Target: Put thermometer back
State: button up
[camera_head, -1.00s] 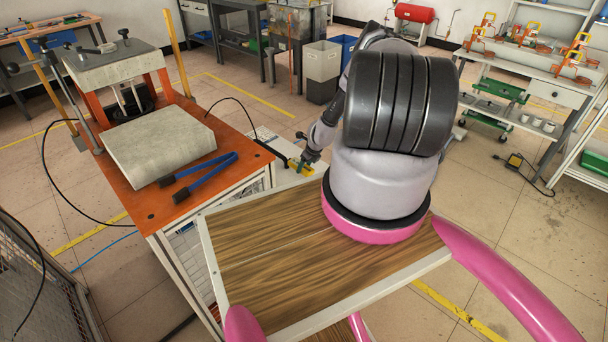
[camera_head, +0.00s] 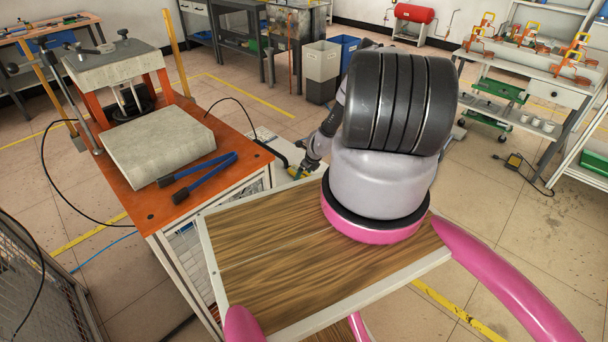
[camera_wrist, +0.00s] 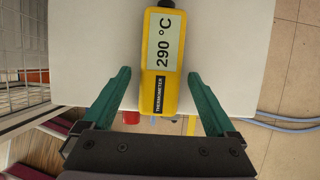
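The yellow thermometer (camera_wrist: 168,85) lies on a white surface (camera_wrist: 95,40) in the wrist view, its display reading 290 °C. My gripper (camera_wrist: 158,74) is open, with one green finger on each side of the thermometer's lower end. A gap shows between each finger and the body.
The orange bench (camera_head: 236,170) carries a press (camera_head: 118,65), a grey slab (camera_head: 158,146) and blue-handled tongs (camera_head: 207,175). Grey and blue bins (camera_head: 322,62) stand behind my arm. A shelf bench (camera_head: 535,65) is at the right. Open floor lies between.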

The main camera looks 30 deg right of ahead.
aim_at(307, 174)
jog(key=v, duration=1.2)
jog(key=shift+r, duration=0.2)
